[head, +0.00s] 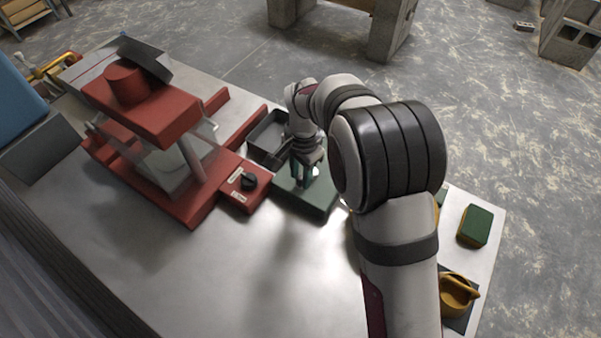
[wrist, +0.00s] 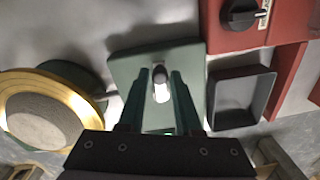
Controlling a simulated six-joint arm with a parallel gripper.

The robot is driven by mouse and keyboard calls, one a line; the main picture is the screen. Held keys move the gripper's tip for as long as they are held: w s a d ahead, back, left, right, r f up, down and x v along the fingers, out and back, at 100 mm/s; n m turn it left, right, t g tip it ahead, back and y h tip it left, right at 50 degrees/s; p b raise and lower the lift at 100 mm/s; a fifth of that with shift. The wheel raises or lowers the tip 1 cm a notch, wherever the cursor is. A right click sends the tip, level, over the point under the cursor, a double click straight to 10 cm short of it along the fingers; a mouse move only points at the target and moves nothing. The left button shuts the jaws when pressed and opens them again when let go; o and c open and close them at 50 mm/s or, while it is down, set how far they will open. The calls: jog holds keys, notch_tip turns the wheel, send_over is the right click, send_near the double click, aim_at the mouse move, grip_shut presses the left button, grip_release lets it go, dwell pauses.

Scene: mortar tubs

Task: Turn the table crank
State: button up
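A green block (wrist: 190,62) lies below my gripper, and it also shows in the head view (head: 305,199). A short pale upright handle with a dark top (wrist: 161,88), apparently the crank's grip, rises from it. My gripper (wrist: 161,78) points down over the block, with its two teal fingers on either side of the handle. The fingers stand apart, with narrow gaps seeming to show beside the handle; contact is not clear. In the head view my gripper (head: 305,180) is partly hidden by its own wrist.
A red press (head: 145,115) and a red box with a black knob (head: 249,182) stand to the left in the head view. A grey tray (wrist: 238,97) sits beside the block. A gold-rimmed round plate (wrist: 88,93) is on its other side.

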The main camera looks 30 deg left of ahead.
jog(key=shift+o, duration=1.2)
notch_tip(320, 180, up, 16)
jog(key=shift+d, duration=0.35)
jog(key=shift+s+f, duration=0.1)
jog(key=shift+f, duration=0.05)
